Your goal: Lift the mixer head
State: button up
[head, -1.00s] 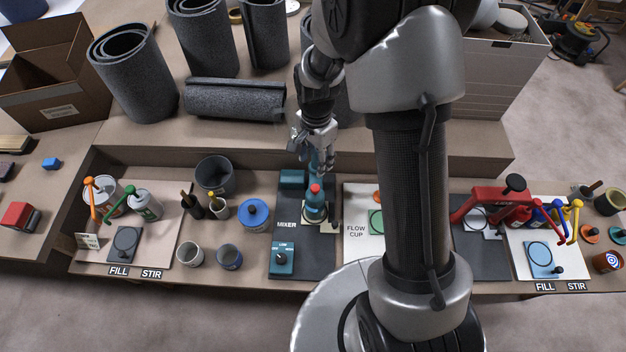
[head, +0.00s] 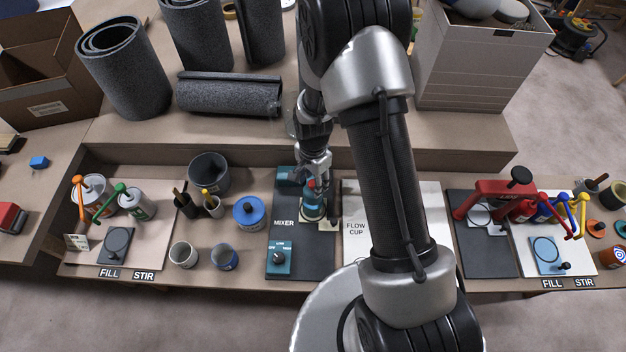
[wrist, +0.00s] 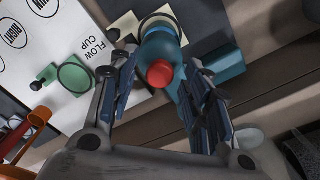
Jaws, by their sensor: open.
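The mixer stands on a dark board marked MIXER (head: 283,223) in the middle of the bench. Its teal mixer head (head: 311,210) has a red knob (head: 311,184) on top; teal head (wrist: 160,45) and red knob (wrist: 160,73) also show in the wrist view. My gripper (head: 317,176) is right above and behind the head. In the wrist view my gripper (wrist: 163,78) is open, one finger on each side of the red knob. I cannot tell whether either finger touches. A teal control box with a dial (head: 279,258) sits at the board's front.
The flow cup board (head: 355,215) lies just right of the mixer. A blue-lidded tin (head: 249,212) and small cups (head: 184,254) stand to the left. A red press (head: 500,197) is farther right. A raised ledge with grey foam rolls (head: 228,93) lies behind.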

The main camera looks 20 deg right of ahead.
jog(key=shift+c, duration=0.5)
grip_shut()
